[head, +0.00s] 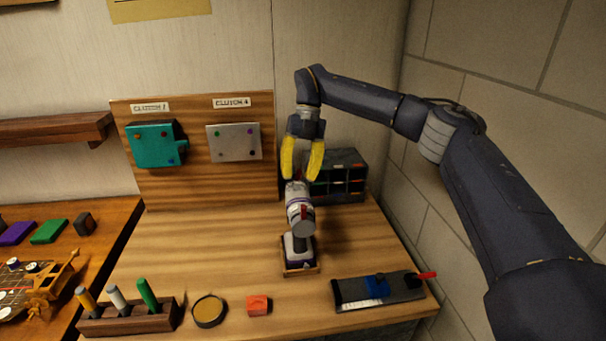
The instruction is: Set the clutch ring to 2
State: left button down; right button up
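A power driver (299,216) with a pale grey and purple body stands upright on a small wooden stand (301,272). Its round grey end faces me and a small red mark shows on its top. My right gripper (301,178) has yellow fingers pointing down at the driver's far end. The fingers are apart, with the far end between or just below their tips; I cannot tell whether they touch it. The clutch ring and its numbers cannot be made out. My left gripper is not in view.
A board (197,186) behind holds a teal plate marked clutch (150,146) and a grey plate marked clutch 4 (233,143). A compartment rack (347,160) stands behind the gripper. In front are a pen block (130,320), round disc (209,310), orange block (259,305) and dark tray (350,293).

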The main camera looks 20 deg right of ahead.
dwell(0.3)
grip_shut()
jog(key=shift+a, duration=0.1)
jog(key=shift+w+a+h, duration=0.1)
jog(key=shift+a+h, duration=0.3)
jog(key=shift+h, duration=0.5)
jog(key=shift+w+a+m+g+h, duration=0.1)
jog(key=shift+a+m+g+h, duration=0.2)
jog(key=shift+h, duration=0.45)
jog(key=shift+w+a+m+g+h, duration=0.1)
jog(key=shift+a+m+g+h, duration=0.15)
jog(key=shift+h, duration=0.5)
grip_release()
jog(key=v, duration=0.7)
jog(key=shift+r, duration=0.2)
